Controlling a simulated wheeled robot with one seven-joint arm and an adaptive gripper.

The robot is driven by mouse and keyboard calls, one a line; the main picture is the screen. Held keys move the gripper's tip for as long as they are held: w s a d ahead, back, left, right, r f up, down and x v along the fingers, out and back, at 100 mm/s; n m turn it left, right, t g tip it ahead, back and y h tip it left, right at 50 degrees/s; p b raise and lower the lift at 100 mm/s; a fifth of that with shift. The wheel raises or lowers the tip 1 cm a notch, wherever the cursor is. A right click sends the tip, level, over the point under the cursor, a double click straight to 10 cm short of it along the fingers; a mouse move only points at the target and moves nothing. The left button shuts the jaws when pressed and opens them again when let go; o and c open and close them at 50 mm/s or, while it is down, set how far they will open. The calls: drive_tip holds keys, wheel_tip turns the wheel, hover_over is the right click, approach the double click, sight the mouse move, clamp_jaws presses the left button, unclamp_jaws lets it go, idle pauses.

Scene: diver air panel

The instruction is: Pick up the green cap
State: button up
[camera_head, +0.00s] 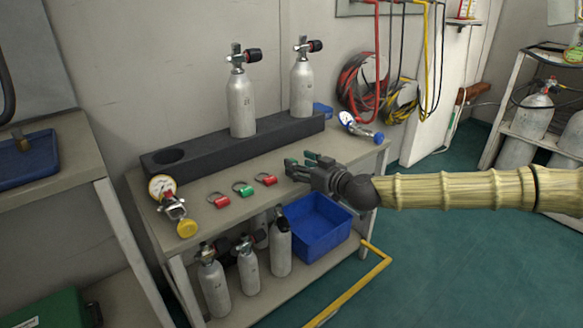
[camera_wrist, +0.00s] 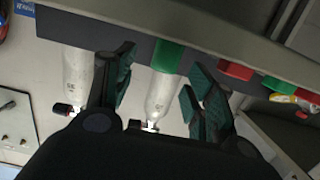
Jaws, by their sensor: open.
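A green cap (camera_head: 243,188) with a ring lies on the bench between two red caps, left of my gripper (camera_head: 307,163). In the wrist view, a green cap (camera_wrist: 280,87) shows small at the right, beyond a red cap (camera_wrist: 235,70). A larger green piece (camera_wrist: 168,57) shows between my two fingers, apart from them. It looks like another green cap; in the head view my gripper seems to hide it. My gripper (camera_wrist: 158,90) is open with nothing held, its fingers spread at the bench's right part.
A black rack (camera_head: 215,145) with two silver cylinders (camera_head: 241,105) stands behind the caps. A gauge with a yellow knob (camera_head: 165,190) lies left; another gauge (camera_head: 355,125) lies right. A blue bin (camera_head: 310,225) and several cylinders stand on the lower shelf.

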drive_tip(key=shift+b+x, duration=0.55)
drive_tip(key=shift+x, duration=1.55)
drive_tip(key=shift+s+a+f, duration=0.1)
drive_tip(key=shift+s+a, duration=0.05)
drive_tip(key=shift+s, duration=0.05)
drive_tip(key=c, duration=0.8)
